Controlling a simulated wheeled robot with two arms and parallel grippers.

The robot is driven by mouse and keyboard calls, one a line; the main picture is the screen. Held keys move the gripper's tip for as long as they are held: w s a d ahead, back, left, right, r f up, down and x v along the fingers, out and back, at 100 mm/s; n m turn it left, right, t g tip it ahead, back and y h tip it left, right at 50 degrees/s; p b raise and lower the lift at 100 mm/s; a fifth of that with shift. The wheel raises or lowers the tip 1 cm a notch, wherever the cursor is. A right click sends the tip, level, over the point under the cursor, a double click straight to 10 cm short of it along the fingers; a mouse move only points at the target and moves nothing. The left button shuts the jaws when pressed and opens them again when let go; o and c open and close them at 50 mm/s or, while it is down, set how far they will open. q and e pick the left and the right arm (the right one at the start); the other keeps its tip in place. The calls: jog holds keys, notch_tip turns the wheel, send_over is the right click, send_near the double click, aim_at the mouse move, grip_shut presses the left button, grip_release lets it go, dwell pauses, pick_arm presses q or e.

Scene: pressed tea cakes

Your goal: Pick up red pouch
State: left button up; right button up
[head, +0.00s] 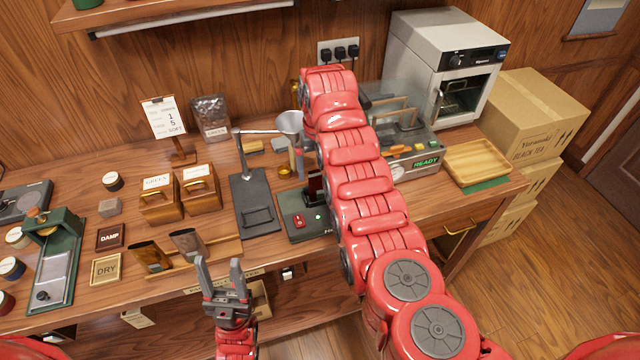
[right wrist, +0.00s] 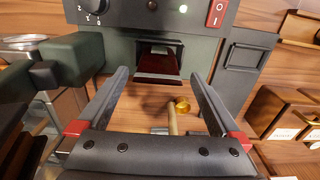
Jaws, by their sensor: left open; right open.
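A dark red flat piece (right wrist: 158,66) sits in the front slot of a dark green machine (right wrist: 115,47) in the right wrist view; I take it for the red pouch, but cannot be sure. A dark red patch also shows beside my right arm in the head view (head: 316,186). My right gripper (right wrist: 157,73) is open and empty, its fingers on either side of the slot, short of the piece. In the head view my right gripper is hidden behind my arm. My left gripper (head: 219,264) is open and empty in front of the table edge.
A wooden-handled brass tool (right wrist: 181,106) lies below the right fingers. A READY sealer (head: 415,160) and wooden tray (head: 478,163) are right.

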aim_at(319, 184)
jog(key=shift+w+f+p, duration=0.15)
jog(key=shift+f+p, duration=0.4)
jog(key=shift+f, duration=1.3)
grip_shut()
